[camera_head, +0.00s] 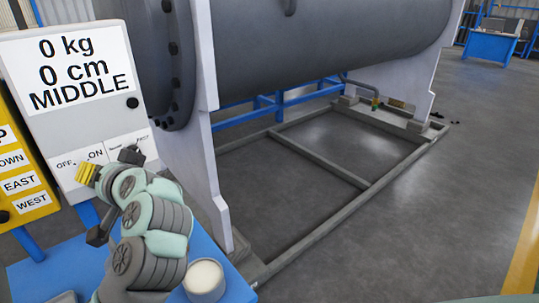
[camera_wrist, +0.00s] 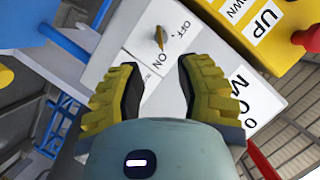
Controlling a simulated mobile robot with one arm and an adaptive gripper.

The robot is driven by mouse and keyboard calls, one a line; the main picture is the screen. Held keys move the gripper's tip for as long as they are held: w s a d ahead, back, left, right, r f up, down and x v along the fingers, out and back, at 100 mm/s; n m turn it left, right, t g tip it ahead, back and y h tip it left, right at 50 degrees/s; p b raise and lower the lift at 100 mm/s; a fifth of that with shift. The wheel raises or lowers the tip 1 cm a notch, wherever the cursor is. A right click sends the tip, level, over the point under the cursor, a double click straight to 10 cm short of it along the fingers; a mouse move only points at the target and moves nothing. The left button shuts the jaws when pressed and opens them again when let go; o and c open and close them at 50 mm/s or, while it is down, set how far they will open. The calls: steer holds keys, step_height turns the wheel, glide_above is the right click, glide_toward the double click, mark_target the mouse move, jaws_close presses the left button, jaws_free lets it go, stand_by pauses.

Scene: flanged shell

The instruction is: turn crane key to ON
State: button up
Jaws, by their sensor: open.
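The crane key (camera_wrist: 160,37) is a small golden key standing out of the white control box (camera_wrist: 125,35), near the OFF and ON labels in the wrist view. I cannot tell clearly which label it points to. In the head view the white box (camera_head: 118,100) shows the OFF and ON labels low on its face; the key is not clear there. My gripper (camera_wrist: 158,68) is open, with its yellow, black-padded fingers on either side of the ON label. The key lies just beyond the fingertips, roughly in line with the gap, with nothing held. My gripper's yellow part (camera_head: 88,173) shows just below the labels.
A yellow panel (camera_head: 22,175) with direction labels adjoins the box on the left. A red button (camera_wrist: 308,38) shows at the wrist view's upper right. A white round container (camera_head: 204,279) stands on the blue surface (camera_head: 236,285). A large grey flanged shell (camera_head: 320,45) stands behind; floor at right is clear.

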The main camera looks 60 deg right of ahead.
steer(key=shift+v, duration=1.05)
